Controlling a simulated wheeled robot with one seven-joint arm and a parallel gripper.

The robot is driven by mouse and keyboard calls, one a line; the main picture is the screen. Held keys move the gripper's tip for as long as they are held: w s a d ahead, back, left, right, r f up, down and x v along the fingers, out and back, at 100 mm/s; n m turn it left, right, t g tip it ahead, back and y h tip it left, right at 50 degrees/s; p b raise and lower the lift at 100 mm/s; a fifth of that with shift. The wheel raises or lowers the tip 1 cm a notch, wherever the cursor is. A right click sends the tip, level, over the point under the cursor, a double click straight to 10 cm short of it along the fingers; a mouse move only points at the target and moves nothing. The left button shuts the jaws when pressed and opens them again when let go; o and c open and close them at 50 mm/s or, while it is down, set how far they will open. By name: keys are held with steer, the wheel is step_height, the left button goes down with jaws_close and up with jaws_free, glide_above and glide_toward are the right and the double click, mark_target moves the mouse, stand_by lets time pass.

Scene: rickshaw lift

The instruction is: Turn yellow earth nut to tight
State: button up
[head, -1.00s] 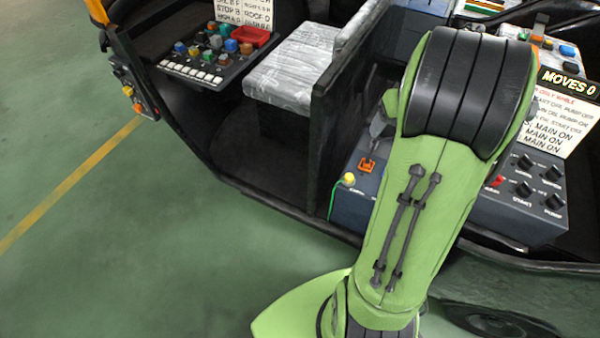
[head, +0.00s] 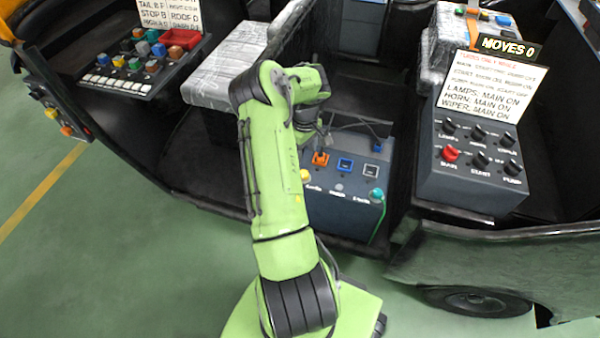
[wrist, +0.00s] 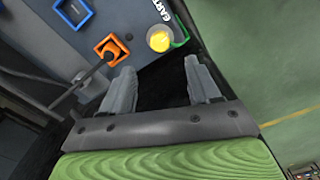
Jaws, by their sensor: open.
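The yellow earth nut (head: 305,175) sits on the near left part of a dark grey panel box, right beside my green arm in the head view. In the wrist view the yellow nut (wrist: 159,40) is round, next to a green curved piece and the lettering "EARTH", partly cut off. My gripper (wrist: 158,80) is open and empty in the wrist view, its two grey fingers pointing toward the nut and still apart from it. In the head view the fingers are hidden behind my arm.
On the same panel are an orange-framed lever (head: 320,159), a blue-framed square (head: 345,165) and a teal knob (head: 376,195). The orange frame (wrist: 111,48) lies near the left finger. A switch box (head: 470,165) stands to the right, a grey seat (head: 226,70) to the left.

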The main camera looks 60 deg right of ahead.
mark_target(304, 173)
step_height(304, 173, down, 10)
steer(key=b, duration=0.2)
steer(key=shift+f+b, duration=0.2)
steer(key=shift+b, duration=0.2)
steer(key=c, duration=1)
steer(key=shift+c, duration=0.2)
